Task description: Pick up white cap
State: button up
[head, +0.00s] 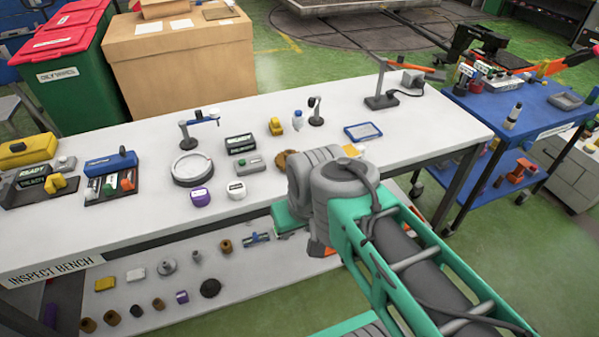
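A small round white cap (236,189) with a dark mark on its side stands near the front edge of the white bench top (130,219). A similar purple cap (201,197) stands just to its left. The end of my arm is to the right of the white cap, over the bench's front edge. Of my gripper (288,217), only a teal part seems to show below the grey wrist. Its fingers are hidden or cannot be made out, so its opening does not show. The white cap appears free of contact with my arm.
Behind the caps are a round grey dish (192,169), a dark labelled block (241,144) and a small stand (316,111). A blue-rimmed tray (362,131) lies farther right. The lower shelf (235,285) holds several small parts. A blue cart (535,105) stands at right.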

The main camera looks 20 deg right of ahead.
aim_at(237, 190)
jog(key=z, duration=1.15)
jog(key=i, duration=0.65)
jog(key=u, duration=1.1)
jog(key=i, duration=0.5)
jog(key=u, duration=0.05)
jog(key=k, duration=0.5)
jog(key=u, duration=2.15)
jog(key=i, duration=0.2)
jog(key=u, duration=0.95)
